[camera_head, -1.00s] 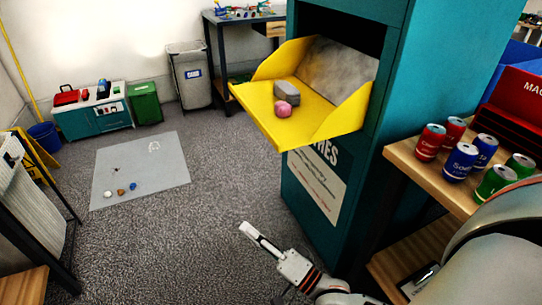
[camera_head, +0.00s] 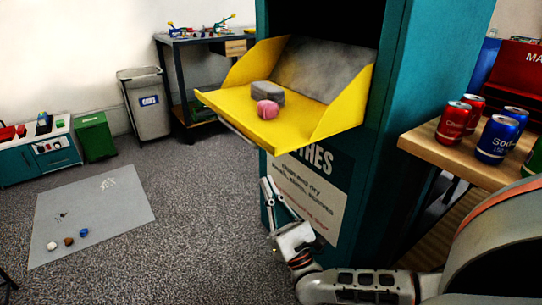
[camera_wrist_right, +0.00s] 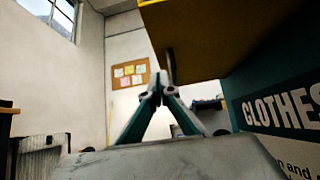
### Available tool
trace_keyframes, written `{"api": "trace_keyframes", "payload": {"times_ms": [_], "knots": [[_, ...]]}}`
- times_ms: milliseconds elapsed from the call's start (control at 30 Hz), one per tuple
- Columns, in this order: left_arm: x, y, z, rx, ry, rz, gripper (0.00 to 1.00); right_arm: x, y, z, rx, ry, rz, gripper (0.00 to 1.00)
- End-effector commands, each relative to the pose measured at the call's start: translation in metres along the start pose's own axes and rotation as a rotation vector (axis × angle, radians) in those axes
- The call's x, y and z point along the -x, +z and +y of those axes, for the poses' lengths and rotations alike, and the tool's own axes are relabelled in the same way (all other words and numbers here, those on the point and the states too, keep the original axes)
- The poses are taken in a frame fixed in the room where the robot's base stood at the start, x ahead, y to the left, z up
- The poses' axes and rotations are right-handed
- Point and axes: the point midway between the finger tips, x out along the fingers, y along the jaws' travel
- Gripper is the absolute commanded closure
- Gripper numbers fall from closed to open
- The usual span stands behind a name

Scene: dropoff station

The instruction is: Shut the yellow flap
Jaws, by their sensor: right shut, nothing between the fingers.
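The yellow flap (camera_head: 225,103) of the teal clothes bin (camera_head: 415,100) is open and sticks out like a tray. A grey bundle (camera_head: 258,93) and a pink rolled item (camera_head: 268,109) lie on it. My right gripper (camera_head: 265,181) is shut and empty, below the flap and in front of the bin's white label, pointing up. In the right wrist view the shut fingertips (camera_wrist_right: 158,80) are just left of the flap's underside (camera_wrist_right: 225,40), near a thin metal bar (camera_wrist_right: 171,66); I cannot tell whether they touch it. My left gripper is not in view.
A wooden table (camera_head: 440,150) with several soda cans (camera_head: 497,139) and a red toolbox (camera_head: 520,75) stands right of the bin. A grey mat (camera_head: 95,210) with small items lies on the floor at left. Open carpet lies between mat and bin.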

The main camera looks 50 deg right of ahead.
Motion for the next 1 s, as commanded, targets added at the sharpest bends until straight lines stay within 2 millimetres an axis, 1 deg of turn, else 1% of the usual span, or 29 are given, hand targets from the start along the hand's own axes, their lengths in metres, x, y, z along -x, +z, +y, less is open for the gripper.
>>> {"api": "trace_keyframes", "payload": {"times_ms": [33, 267, 400, 600, 1000], "knots": [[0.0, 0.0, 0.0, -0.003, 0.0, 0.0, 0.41, -0.012, 0.001, 0.0, 0.0, 0.001, -0.005, 1.0], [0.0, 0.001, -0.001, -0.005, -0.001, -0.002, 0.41, -0.055, 0.0, 0.001, 0.002, 0.002, -0.002, 1.0], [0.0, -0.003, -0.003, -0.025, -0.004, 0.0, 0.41, -0.071, 0.016, 0.001, 0.001, 0.002, -0.002, 1.0], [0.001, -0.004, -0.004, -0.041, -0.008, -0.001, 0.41, -0.081, 0.026, 0.001, 0.002, 0.002, 0.002, 1.0], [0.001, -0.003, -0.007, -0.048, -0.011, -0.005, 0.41, -0.082, 0.027, 0.001, 0.003, 0.002, 0.003, 1.0]]}}
